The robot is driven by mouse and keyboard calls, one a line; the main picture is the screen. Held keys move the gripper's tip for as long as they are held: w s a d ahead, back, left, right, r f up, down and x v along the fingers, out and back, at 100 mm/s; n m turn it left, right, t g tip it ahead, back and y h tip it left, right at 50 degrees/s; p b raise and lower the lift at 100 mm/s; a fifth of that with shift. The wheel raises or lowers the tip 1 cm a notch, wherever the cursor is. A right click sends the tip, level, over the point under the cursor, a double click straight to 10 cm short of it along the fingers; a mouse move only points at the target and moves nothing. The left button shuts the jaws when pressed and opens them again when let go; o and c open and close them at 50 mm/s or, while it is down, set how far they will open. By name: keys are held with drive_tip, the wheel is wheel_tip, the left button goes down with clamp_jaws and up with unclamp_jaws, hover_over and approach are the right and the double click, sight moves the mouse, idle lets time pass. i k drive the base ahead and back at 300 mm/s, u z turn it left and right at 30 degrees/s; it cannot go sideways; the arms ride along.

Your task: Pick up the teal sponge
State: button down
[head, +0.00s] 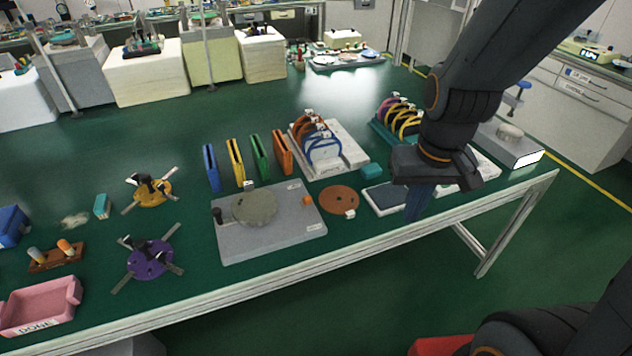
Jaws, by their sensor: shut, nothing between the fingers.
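A small teal block (371,171) lies on the green bench top in the head view, just right of the white rack with blue and brown rings. A second small teal block (102,206), with a paler side, stands far left beside the yellow disc. I cannot tell for sure which is the sponge. My gripper (413,214) points down at the bench's front right, to the right of and nearer than the first teal block. It is shut and empty, apart from both blocks. It hides part of the flat tray behind it.
A grey plate with a round stone (285,230) and a brown disc (339,200) lie left of my gripper. Ring racks (345,160) stand behind. A dark flat pad (386,197) lies beside my gripper. The bench's front edge (450,219) is close.

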sight(369, 171)
drive_tip(key=z, duration=0.05)
drive_tip(key=k, duration=0.4)
drive_tip(key=u, duration=0.6)
drive_tip(key=i, duration=1.25)
drive_tip(key=z, duration=0.15)
